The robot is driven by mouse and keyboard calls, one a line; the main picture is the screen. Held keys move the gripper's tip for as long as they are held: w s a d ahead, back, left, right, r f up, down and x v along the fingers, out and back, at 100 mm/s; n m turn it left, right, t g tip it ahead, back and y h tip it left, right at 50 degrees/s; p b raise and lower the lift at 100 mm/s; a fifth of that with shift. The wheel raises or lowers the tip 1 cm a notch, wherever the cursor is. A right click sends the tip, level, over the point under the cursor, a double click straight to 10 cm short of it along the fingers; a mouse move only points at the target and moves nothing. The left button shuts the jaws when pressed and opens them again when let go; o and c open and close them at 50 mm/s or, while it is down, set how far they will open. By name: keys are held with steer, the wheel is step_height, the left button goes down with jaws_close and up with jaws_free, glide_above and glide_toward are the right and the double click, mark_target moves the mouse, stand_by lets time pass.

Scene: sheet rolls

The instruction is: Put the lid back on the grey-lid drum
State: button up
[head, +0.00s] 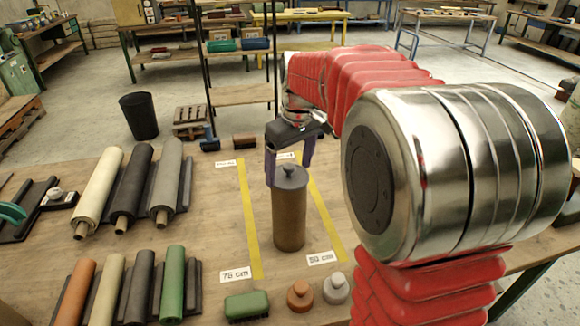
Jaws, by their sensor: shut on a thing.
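A brown cylindrical drum (289,222) stands upright on the wooden table, between two yellow tape lines. A dark grey lid (289,181) with a round knob is at the drum's top, level as far as I can see. My gripper (289,172) points down over the drum, its purple fingers on either side of the lid, shut on it. I cannot tell whether the lid rests on the rim or hangs just above it. The far finger is partly hidden.
An orange knobbed piece (300,296), a light grey one (336,288) and a green brush (247,305) lie at the front. Sheet rolls (133,182) fill the table's left side. A black bin (139,116) stands behind. Table right of the drum is partly hidden by my arm.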

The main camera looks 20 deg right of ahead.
steer(key=o, duration=1)
steer(key=shift+r, duration=0.15)
steer(key=shift+r, duration=3.35)
steer(key=shift+c, duration=0.5)
jaws_close()
steer(key=shift+f, duration=2.05)
